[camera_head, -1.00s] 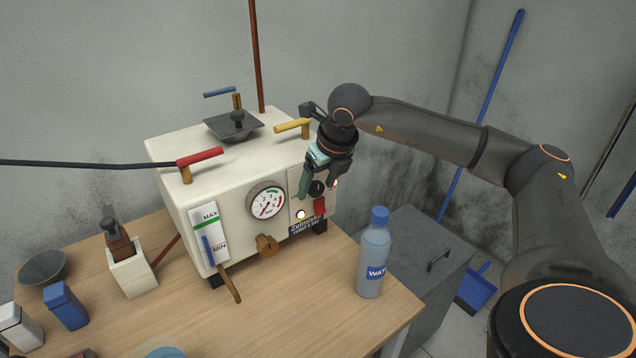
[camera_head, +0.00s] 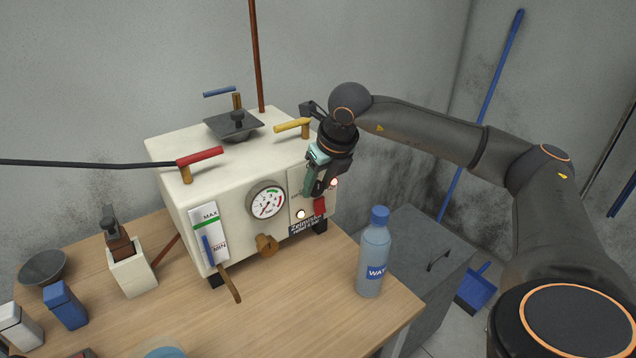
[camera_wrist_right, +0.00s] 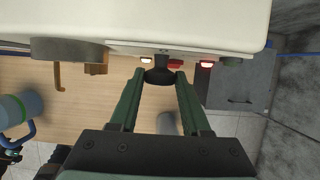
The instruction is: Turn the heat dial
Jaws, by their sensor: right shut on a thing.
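The cream machine (camera_head: 190,175) stands on the wooden table. Its black heat dial (camera_wrist_right: 160,77) sits on the front panel, between two lit lamps in the right wrist view. In the head view my right gripper (camera_head: 316,188) is at the panel and largely covers the dial. In the right wrist view its two green fingers (camera_wrist_right: 160,84) reach to either side of the dial and are shut on it. My left gripper is in neither view.
A round gauge (camera_head: 267,200) and a red switch (camera_head: 320,206) are close to the dial. A yellow-handled valve (camera_head: 292,125) sits on top of the machine. A water bottle (camera_head: 374,255) stands at the table's right edge.

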